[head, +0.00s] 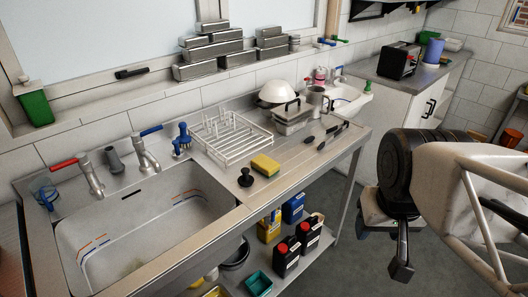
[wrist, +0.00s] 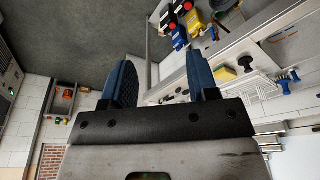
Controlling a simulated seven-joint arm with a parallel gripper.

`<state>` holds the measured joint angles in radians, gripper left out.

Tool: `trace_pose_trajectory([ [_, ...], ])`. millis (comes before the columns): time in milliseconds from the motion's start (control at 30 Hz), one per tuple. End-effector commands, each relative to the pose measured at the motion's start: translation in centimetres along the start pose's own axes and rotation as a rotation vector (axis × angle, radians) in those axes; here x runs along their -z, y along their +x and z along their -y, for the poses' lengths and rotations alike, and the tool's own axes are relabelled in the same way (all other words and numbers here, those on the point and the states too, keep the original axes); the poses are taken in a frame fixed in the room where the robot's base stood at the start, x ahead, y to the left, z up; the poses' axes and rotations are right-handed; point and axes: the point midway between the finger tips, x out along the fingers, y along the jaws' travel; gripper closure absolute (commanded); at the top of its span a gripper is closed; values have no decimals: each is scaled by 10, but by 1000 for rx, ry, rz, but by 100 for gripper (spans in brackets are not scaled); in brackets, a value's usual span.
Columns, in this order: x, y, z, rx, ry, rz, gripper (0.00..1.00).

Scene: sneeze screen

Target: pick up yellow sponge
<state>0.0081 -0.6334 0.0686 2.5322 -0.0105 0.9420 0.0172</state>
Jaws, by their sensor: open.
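The yellow sponge (head: 265,165) lies on the steel drainboard in the head view, in front of the wire dish rack and just right of a black plunger-like stopper (head: 246,177). The sponge also shows small in the wrist view (wrist: 225,74), right of the fingers. My gripper (head: 401,250) hangs at the right of the head view, over the floor and well apart from the counter. In the wrist view my gripper (wrist: 160,84) has its two blue fingers spread with nothing between them.
A wire dish rack (head: 231,138) stands behind the sponge. A sink (head: 150,225) lies left, with taps behind it. Pans and a steel container (head: 294,118) stand at the drainboard's back right. Bottles (head: 287,256) stand on the shelf below. The drainboard's front strip right of the sponge is clear.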

Motion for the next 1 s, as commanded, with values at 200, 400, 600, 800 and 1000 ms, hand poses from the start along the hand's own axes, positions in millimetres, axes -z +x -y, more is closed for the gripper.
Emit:
trace_pose_trajectory([
  [200, 0, 0, 0, 0, 0, 0, 46],
  [400, 0, 0, 0, 0, 0, 0, 46],
  [600, 0, 0, 0, 0, 0, 0, 17],
  [800, 0, 0, 0, 0, 0, 0, 4],
  [1000, 1, 0, 0, 0, -2, 1, 4],
])
